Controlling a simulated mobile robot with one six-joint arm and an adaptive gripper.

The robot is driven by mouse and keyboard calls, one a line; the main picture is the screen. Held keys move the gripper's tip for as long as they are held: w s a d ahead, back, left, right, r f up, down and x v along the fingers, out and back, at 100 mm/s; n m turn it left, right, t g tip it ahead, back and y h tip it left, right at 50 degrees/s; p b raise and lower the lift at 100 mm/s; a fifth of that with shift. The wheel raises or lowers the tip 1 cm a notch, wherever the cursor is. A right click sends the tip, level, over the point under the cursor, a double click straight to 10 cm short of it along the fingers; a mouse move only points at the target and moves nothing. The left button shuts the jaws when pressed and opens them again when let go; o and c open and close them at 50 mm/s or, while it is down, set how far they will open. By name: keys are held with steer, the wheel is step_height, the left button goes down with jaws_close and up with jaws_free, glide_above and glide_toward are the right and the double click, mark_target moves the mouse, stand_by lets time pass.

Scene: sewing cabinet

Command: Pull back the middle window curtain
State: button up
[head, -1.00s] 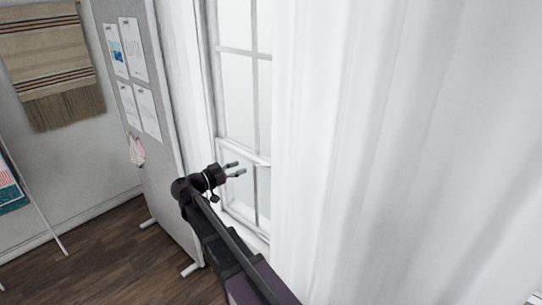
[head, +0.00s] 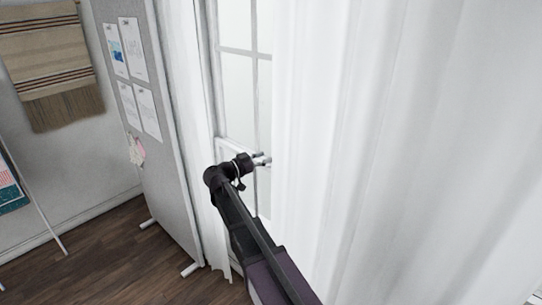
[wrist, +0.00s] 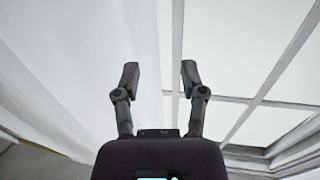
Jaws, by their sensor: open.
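A large white curtain (head: 400,140) hangs in folds over the right half of the head view. Its left edge runs down beside the bare window panes (head: 238,95). My gripper (head: 266,160) is in front of the window, with its fingertips close to that curtain edge; I cannot tell whether they touch it. In the wrist view my gripper (wrist: 160,78) is open, its two fingers apart with nothing clearly between them. White curtain cloth (wrist: 70,60) lies to the left and behind the left finger, and the window frame (wrist: 255,100) shows on the right.
Another white curtain (head: 180,80) hangs at the window's left side. A grey partition board (head: 160,180) with pinned papers (head: 135,50) stands left of it on feet. A striped woven textile (head: 45,50) hangs farther left.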

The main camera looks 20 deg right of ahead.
mark_target(271, 155)
steer(key=shift+x, duration=1.75)
jaws_close()
